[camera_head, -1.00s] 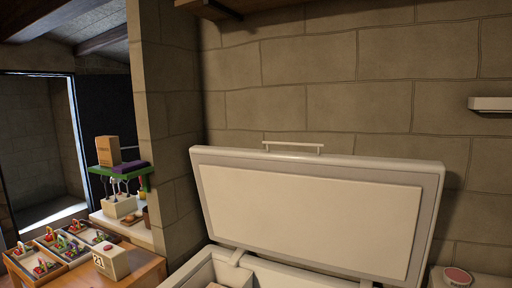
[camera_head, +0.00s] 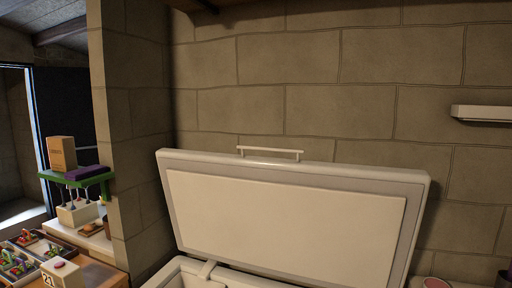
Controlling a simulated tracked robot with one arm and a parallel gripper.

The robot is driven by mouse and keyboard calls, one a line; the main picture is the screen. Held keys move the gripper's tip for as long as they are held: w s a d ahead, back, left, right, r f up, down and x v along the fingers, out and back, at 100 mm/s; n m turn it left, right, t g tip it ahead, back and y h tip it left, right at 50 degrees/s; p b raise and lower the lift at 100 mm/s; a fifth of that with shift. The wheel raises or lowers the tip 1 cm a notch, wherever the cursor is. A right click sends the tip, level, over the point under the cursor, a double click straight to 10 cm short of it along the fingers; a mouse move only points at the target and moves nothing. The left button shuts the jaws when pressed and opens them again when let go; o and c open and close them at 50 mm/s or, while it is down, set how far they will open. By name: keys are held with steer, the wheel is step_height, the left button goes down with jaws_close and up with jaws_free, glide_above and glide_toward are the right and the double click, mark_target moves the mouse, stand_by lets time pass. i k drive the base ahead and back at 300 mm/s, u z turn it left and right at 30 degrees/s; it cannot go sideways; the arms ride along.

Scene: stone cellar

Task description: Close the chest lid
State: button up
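The white chest's lid (camera_head: 285,222) stands open, raised and leaning back near the stone wall, with its inner panel facing me. A thin light handle (camera_head: 270,152) sits on the lid's top edge. Part of the chest body (camera_head: 180,274) shows at the bottom of the picture, its opening mostly cut off by the frame edge. A hinge arm (camera_head: 207,270) joins body and lid at the left. My gripper is not in this view.
A stone pillar (camera_head: 140,130) stands left of the chest. Further left are a wooden table (camera_head: 100,274) with trays, a green rack (camera_head: 80,182) holding a box (camera_head: 62,153), and a doorway. A white wall shelf (camera_head: 482,113) is at right.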

mark_target(323, 224)
steer(key=z, duration=0.05)
steer(key=i, duration=1.4)
